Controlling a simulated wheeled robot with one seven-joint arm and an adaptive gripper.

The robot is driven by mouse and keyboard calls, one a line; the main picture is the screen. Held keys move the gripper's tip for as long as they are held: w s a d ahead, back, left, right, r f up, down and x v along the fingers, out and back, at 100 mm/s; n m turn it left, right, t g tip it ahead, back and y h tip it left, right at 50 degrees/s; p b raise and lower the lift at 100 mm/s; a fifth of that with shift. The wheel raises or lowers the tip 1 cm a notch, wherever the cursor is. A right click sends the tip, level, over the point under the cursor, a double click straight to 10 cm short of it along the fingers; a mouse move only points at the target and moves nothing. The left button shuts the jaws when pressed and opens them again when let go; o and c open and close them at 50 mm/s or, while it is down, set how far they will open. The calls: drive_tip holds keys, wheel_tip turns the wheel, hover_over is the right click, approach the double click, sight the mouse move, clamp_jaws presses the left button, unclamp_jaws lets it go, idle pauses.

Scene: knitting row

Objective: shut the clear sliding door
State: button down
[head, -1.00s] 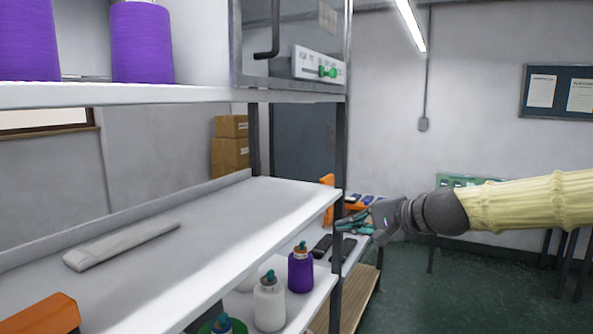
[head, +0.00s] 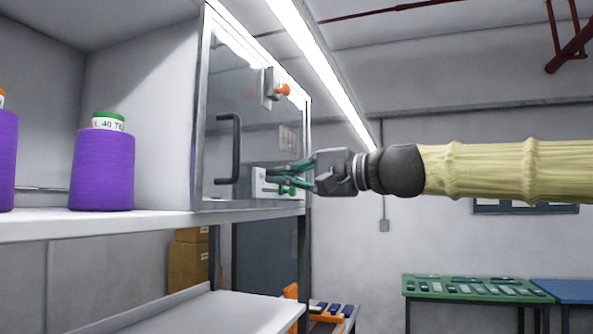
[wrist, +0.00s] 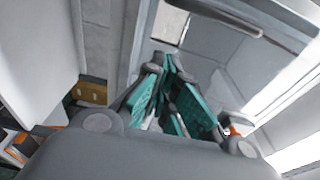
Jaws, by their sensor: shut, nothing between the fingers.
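The clear sliding door (head: 255,125) is a framed see-through pane at the right end of the upper shelf bay. Its dark upright bar handle (head: 234,148) is on the pane's left part; the handle also shows at the top of the wrist view (wrist: 212,14). My gripper (head: 272,172) is shut and empty, reaching in from the right. Its teal-padded fingers point left, right of the handle's lower half and apart from it in the picture. The fingers (wrist: 163,82) also show in the wrist view.
Purple yarn cones (head: 102,165) stand on the upper white shelf (head: 160,222), left of the door. An orange knob (head: 283,90) sits near the door's top right. A lower shelf (head: 210,312) is below.

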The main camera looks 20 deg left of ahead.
drive_tip(key=s+a+p, duration=0.2)
drive_tip(key=a, duration=0.1)
drive_tip(key=s+a+p, duration=0.1)
drive_tip(key=shift+a, duration=0.25)
idle(0.3)
drive_tip(key=shift+d, duration=0.1)
drive_tip(key=shift+d+f, duration=0.1)
drive_tip(key=shift+f, duration=0.05)
